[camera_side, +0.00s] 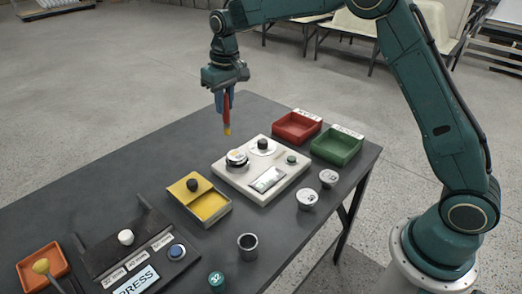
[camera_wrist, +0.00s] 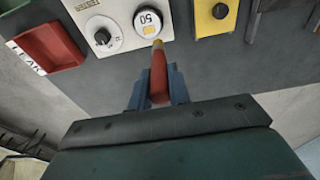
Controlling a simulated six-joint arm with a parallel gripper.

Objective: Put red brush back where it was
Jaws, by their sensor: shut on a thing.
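The red brush (camera_side: 227,115) has a yellowish tip that points down. My gripper (camera_side: 224,101) is shut on it and holds it above the far edge of the dark table, clear of the surface. The place where the brush was before cannot be told from these frames.

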